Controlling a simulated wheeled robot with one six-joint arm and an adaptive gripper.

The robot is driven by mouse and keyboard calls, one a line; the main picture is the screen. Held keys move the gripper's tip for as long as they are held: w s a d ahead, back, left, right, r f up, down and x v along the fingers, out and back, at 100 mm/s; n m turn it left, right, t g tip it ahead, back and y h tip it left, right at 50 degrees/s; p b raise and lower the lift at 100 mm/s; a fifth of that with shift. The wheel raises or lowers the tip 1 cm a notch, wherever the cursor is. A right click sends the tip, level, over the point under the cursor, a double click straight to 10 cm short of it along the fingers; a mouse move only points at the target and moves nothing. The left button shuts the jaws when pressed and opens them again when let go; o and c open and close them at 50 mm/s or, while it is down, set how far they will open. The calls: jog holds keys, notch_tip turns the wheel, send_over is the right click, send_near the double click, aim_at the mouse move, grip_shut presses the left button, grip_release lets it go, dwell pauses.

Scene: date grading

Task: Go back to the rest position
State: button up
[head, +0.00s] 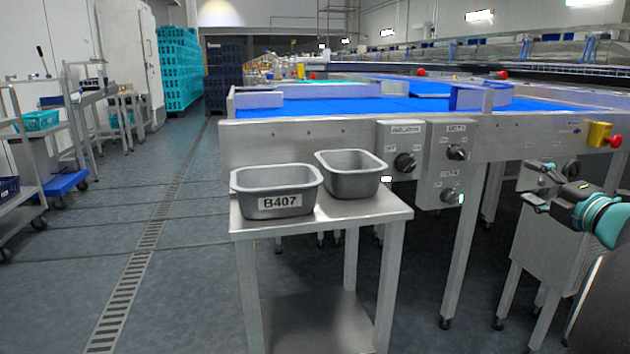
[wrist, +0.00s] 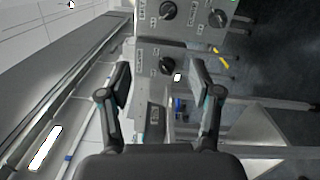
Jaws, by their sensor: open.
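My gripper (wrist: 162,82) shows in the wrist view with its two dark fingers wide apart and nothing held between them. Grey control boxes with black knobs (wrist: 167,11) lie beyond the fingertips in that view. In the head view my gripper and teal-jointed wrist are at the right edge, in front of the conveyor frame, well to the right of the small steel table (head: 375,209). Whether the fingers touch anything cannot be told, but they look clear.
A grey tub labelled B407 (head: 278,203) and a second grey tub (head: 352,186) stand on the steel table. The blue-belted conveyor (head: 340,106) runs behind. Control boxes (head: 452,165) hang on its front. The floor at left is open, with a trolley (head: 22,165) beyond.

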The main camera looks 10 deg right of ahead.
jog(key=a+r+m+g+h+p, duration=0.4)
jog(key=a+m+h, duration=0.3)
jog(key=a+m, duration=0.55)
jog(key=s+a+f+m+g+y+p, duration=0.3)
jog(key=s+a+f, duration=0.4)
jog(key=a, duration=0.5)
jog(key=s+a+f+m+g+y+p, duration=0.3)
jog(key=s+a+f, duration=0.5)
jog(key=s+a, duration=0.4)
jog(key=m+g, duration=0.1)
jog(key=g, duration=0.1)
jog(key=shift+g+y, duration=0.3)
jog(key=shift+m, duration=0.25)
